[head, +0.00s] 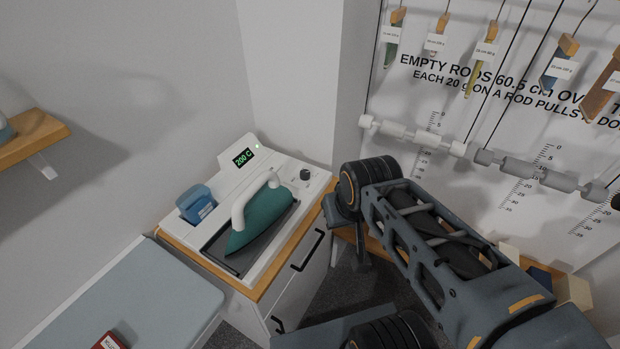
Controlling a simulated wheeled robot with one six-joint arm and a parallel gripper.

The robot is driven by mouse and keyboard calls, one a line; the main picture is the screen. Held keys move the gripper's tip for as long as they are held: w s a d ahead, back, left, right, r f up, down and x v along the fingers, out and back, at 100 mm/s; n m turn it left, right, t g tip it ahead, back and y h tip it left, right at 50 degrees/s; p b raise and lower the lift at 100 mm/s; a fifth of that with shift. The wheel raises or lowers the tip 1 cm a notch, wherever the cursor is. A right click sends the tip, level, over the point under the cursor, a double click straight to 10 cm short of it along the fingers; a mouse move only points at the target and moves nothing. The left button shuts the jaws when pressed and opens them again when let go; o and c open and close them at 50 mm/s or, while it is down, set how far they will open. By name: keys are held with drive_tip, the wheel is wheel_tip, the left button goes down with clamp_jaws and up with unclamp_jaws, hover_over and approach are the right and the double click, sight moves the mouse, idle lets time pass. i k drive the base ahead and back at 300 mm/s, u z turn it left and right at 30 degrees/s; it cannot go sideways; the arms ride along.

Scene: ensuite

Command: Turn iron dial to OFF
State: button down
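The iron (262,219) is teal with a white handle and rests on a dark plate in a white station (237,177) on a small cabinet. A dark round dial (305,174) sits at the station's right back corner; its setting is too small to read. A green display (243,157) reads 200 C, and a small green light (257,146) is lit beside it. My arm reaches across the right side of the view, with its dark joint to the right of the station. My gripper's fingers cannot be made out.
A blue container (196,204) stands in the station's left side. The cabinet (300,270) has dark handles. A grey-blue padded surface (140,300) with a red object (108,341) is at lower left. A wooden shelf (30,137) is at left. Rods and hanging tags fill the right wall.

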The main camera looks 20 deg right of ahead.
sight(305, 173)
drive_tip(key=u, duration=0.15)
drive_tip(key=k, duration=0.9)
drive_tip(key=z, duration=0.95)
drive_tip(key=i, duration=0.8)
drive_tip(key=u, duration=0.95)
drive_tip(key=i, duration=0.55)
drive_tip(key=u, duration=0.6)
